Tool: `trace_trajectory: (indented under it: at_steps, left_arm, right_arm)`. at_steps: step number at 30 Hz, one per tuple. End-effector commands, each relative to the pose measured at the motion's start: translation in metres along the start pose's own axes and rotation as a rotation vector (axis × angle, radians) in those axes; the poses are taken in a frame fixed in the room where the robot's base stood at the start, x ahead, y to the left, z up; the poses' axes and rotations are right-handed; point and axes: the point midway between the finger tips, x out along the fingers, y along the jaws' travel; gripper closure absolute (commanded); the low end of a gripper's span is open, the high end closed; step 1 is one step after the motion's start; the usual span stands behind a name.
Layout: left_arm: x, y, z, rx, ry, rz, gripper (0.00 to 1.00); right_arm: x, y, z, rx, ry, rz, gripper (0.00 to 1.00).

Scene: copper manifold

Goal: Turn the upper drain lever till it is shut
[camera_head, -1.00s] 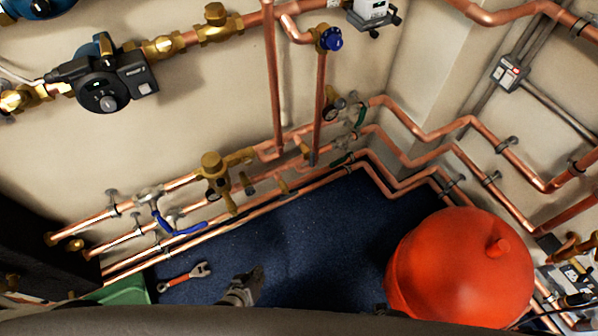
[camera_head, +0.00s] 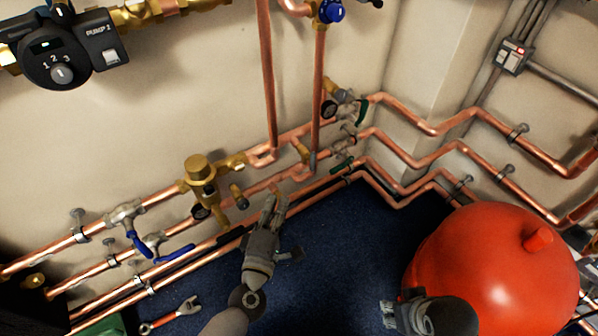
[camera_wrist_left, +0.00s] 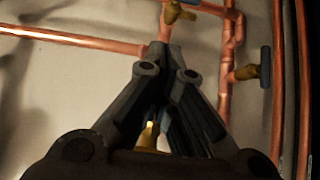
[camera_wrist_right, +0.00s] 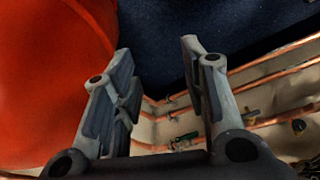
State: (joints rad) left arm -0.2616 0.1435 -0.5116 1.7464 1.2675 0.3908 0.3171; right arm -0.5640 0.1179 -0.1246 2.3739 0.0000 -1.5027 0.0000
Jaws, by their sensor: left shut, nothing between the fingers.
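My left gripper (camera_head: 272,207) is shut and empty, its fingertips in front of the lower pipes near the brass fittings. In the left wrist view its fingers (camera_wrist_left: 166,72) meet in front of a copper pipe. A brass valve with a blue-grey handle (camera_wrist_left: 265,67) is right of them, and another brass valve (camera_wrist_left: 175,12) is above, partly cut off. A small brass drain-like valve (camera_head: 238,196) is left of the gripper in the head view. I cannot tell which handle is the upper drain lever. My right gripper (camera_head: 388,315) is open and empty; its fingers (camera_wrist_right: 158,50) are apart.
A red tank (camera_head: 490,265) is beside my right gripper. Blue levers (camera_head: 138,243) are on the pipes at left, green handles (camera_head: 342,165) at the corner. A red-handled wrench (camera_head: 172,314) lies on the dark blue floor. Copper pipes (camera_head: 410,126) run along both walls.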

Motion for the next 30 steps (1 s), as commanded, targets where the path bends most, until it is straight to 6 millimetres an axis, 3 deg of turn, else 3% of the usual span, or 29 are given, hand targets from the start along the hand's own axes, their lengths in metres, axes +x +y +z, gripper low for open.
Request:
trace_trajectory:
  at_steps: [5, 20, 21, 30]
  left_arm:
    - [0.015, 0.002, 0.000, -0.006, 0.002, 0.005, 1.00]
    - [0.104, 0.002, 0.000, -0.005, 0.001, 0.005, 1.00]
    - [0.108, 0.000, 0.007, -0.007, -0.001, 0.003, 1.00]
    - [0.127, 0.001, 0.027, -0.005, 0.000, 0.002, 1.00]
  right_arm:
    - [-0.004, 0.000, 0.000, 0.000, 0.001, 0.001, 0.60]
    - [-0.022, 0.001, 0.002, 0.001, 0.011, 0.002, 0.60]
    - [-0.021, 0.001, 0.002, 0.001, 0.012, 0.002, 0.60]
    - [-0.015, 0.001, 0.004, 0.001, 0.011, 0.002, 0.60]
